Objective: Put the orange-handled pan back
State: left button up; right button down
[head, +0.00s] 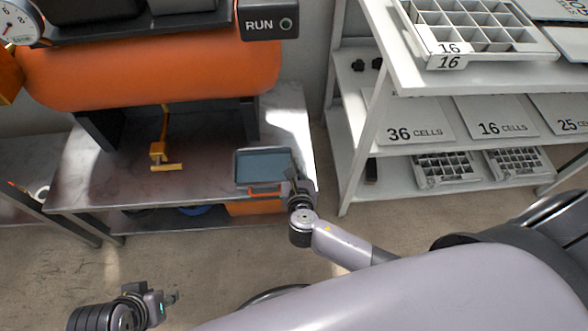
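The orange-handled pan (263,165) is a shallow grey-blue rectangular tray. It lies near the front right part of the metal bench (95,185), under the orange tank. Its orange handle (265,191) is at its front edge. My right gripper (293,174) is at the pan's right side, over the bench. It overlaps the pan's right edge in the picture. Whether it touches the pan, and whether its fingers are open, is too small to tell. My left gripper (174,297) is low at the left, over the floor and away from the bench. Its finger gap is unclear.
A large orange tank (150,75) with a RUN box (268,24) hangs over the bench. A yellow-orange lever (165,160) stands on the bench. An orange bin (255,208) is below it. White shelves (435,88) with cell trays stand at the right.

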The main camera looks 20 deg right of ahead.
jog(key=c, duration=2.3)
grip_release()
jog(key=o, duration=0.5)
